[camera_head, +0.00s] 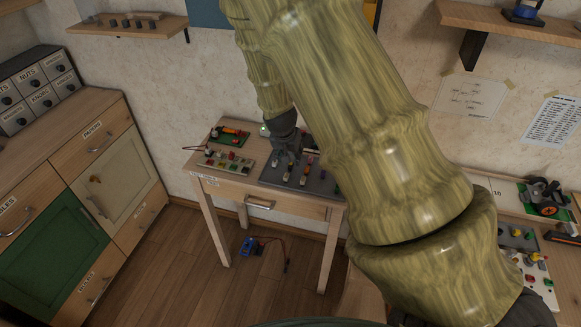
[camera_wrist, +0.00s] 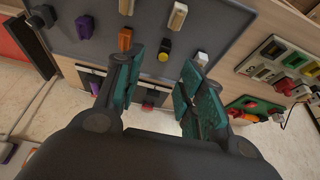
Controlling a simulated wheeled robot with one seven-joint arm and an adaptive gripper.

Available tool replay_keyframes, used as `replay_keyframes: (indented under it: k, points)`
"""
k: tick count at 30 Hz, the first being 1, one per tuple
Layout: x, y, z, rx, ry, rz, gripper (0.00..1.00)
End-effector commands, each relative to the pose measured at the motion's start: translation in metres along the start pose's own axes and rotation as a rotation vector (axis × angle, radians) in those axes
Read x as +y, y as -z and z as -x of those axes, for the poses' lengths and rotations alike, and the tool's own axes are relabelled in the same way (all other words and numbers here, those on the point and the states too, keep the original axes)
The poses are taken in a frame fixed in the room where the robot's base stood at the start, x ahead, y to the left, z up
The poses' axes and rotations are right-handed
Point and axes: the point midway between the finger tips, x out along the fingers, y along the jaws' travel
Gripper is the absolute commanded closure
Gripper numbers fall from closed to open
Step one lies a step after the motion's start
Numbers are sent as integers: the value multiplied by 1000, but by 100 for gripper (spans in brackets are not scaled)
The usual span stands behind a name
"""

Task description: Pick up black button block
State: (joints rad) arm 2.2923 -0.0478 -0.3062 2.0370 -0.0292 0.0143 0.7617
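My gripper (camera_head: 286,158) is over the dark grey board (camera_head: 268,180) on the small wooden table. In the wrist view my gripper (camera_wrist: 155,82) has its two teal-padded fingers apart, with nothing held between them. A small dark block with a yellow button (camera_wrist: 164,50) sits on the board just beyond the fingertips. A red button on a dark base (camera_wrist: 151,103) shows in the gap between the fingers. I cannot tell for certain which is the black button block. In the head view my arm and gripper hide part of the board.
Orange (camera_wrist: 125,38), purple (camera_wrist: 85,27) and white (camera_wrist: 178,16) blocks stand close by on the board. A pale panel with coloured buttons (camera_head: 226,161) and a green circuit board (camera_head: 230,135) lie to the left. A drawer cabinet (camera_head: 75,200) stands further left.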

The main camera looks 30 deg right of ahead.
Motion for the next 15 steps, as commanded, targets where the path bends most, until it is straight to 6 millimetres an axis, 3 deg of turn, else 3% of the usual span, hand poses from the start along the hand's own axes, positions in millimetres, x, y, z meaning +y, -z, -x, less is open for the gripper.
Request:
replay_keyframes:
  k: [15]
  points:
    - [-1,1,-27,-2,-1,0,61]
